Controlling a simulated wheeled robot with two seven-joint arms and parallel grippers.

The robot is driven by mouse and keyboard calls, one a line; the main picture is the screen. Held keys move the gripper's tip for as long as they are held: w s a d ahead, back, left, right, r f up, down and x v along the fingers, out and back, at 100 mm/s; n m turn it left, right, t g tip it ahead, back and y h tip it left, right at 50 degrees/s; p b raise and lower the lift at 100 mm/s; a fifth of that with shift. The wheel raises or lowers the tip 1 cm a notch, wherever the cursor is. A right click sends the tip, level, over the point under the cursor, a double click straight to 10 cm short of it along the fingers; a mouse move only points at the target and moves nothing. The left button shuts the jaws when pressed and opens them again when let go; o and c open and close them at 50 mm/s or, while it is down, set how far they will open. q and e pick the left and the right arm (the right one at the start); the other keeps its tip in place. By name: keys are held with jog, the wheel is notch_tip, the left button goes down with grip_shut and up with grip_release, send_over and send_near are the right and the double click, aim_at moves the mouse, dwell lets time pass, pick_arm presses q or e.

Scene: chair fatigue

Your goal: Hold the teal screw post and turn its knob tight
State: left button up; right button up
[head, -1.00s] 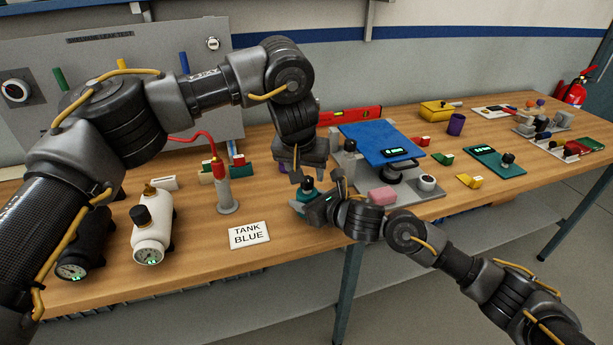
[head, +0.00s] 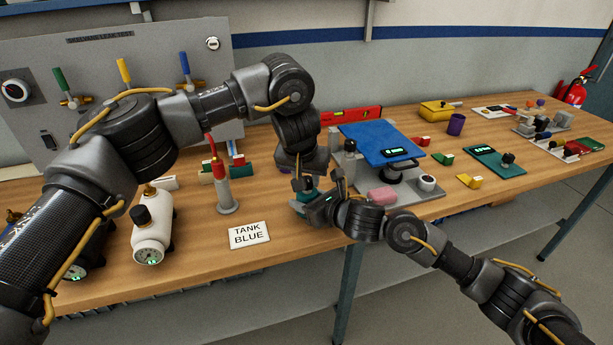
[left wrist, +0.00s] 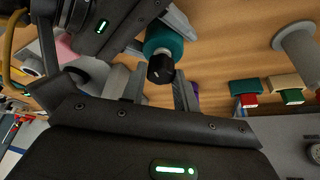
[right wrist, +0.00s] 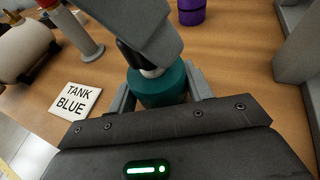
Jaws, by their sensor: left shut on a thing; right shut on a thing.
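The teal screw post (right wrist: 161,88) stands between the fingers of my right gripper (right wrist: 163,97), which is shut on its body, in the right wrist view. Its black knob (left wrist: 160,68) faces the camera in the left wrist view, between the fingers of my left gripper (left wrist: 159,88), which is shut on it. In the head view, my left gripper (head: 303,184) comes from above and my right gripper (head: 318,203) from the right, close together. They hide most of the post there. In the right wrist view the left gripper covers much of the knob.
A "TANK BLUE" card (head: 249,235) lies left of the grippers. A grey stand with a red top (head: 222,190) and a white tank (head: 152,228) stand farther left. A rig with a blue plate (head: 378,143) and pink block (head: 382,195) is close on the right.

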pick_arm(q)
jog(key=shift+m, duration=0.3)
jog(key=m+h, duration=0.1)
jog(key=m, duration=0.1)
jog(key=m+g+h, duration=0.1)
jog(key=m, duration=0.2)
jog(key=shift+w+a, duration=0.1)
jog(key=shift+a, duration=0.1)
jog(key=m+g, duration=0.1)
jog(key=m, duration=0.2)
jog(key=m+g+h, duration=0.1)
jog(key=m, duration=0.2)
jog(key=shift+w+m, duration=0.15)
jog(key=shift+m, duration=0.15)
jog(key=m+g, duration=0.1)
jog(key=m, duration=0.1)
jog(key=shift+m, duration=0.3)
jog(key=shift+f+m+g, duration=0.15)
jog(key=shift+m+g, duration=0.25)
jog(key=shift+m, duration=0.4)
jog(key=m, duration=0.1)
jog(key=m+g, duration=0.1)
jog(key=m, duration=0.1)
jog(key=shift+w+d+r, duration=0.1)
jog(key=shift+w+r, duration=0.1)
jog(key=shift+m+g+y, duration=0.5)
jog(key=shift+m+g, duration=0.2)
jog(key=shift+m, duration=1.2)
jog(key=shift+s, duration=0.1)
